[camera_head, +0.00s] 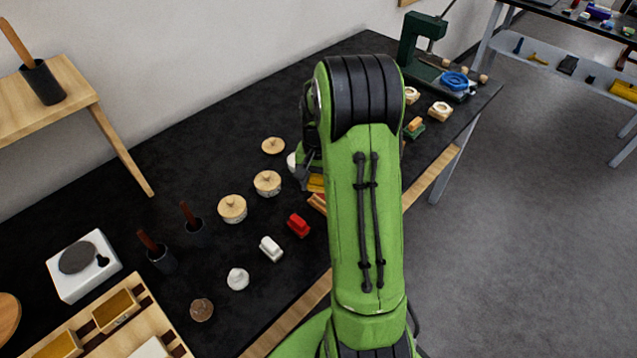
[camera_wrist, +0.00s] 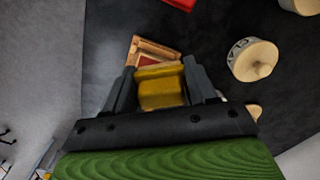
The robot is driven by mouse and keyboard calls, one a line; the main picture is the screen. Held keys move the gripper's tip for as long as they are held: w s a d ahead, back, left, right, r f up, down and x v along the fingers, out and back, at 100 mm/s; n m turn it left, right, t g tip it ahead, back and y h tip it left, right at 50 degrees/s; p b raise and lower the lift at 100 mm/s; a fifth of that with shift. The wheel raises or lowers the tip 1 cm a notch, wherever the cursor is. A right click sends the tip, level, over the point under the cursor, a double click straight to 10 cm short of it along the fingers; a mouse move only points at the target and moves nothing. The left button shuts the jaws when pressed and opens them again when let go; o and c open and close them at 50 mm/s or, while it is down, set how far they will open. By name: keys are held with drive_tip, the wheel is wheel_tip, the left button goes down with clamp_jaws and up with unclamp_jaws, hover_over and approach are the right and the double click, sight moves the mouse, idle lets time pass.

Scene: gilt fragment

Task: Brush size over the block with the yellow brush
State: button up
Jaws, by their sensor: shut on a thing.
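My gripper (camera_wrist: 160,70) is shut on the yellow brush (camera_wrist: 160,93), which sits between its two dark fingers in the wrist view. Just beyond the fingertips lies the block (camera_wrist: 153,50), a wooden piece with a pale raised edge and a red face. The brush overlaps the block's near side in this view, and I cannot tell whether they touch. In the head view my green arm hides most of the gripper; the yellow of the brush (camera_head: 316,183) shows just above the block (camera_head: 317,203) near the table's front edge.
Lidded round pots (camera_head: 232,208) stand left of the block. A red brush-like piece (camera_head: 298,225) and a white one (camera_head: 271,248) are close by. Dark cups with handles (camera_head: 160,257), a white hotplate (camera_head: 84,264) and a wooden tray (camera_head: 140,322) are further left. A green press (camera_head: 420,42) stands at the far end.

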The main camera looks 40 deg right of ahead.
sight(318, 177)
drive_tip(key=shift+d+r+p, duration=0.1)
drive_tip(key=shift+r+p, duration=0.9)
drive_tip(key=shift+r, duration=0.55)
drive_tip(key=shift+f, duration=0.1)
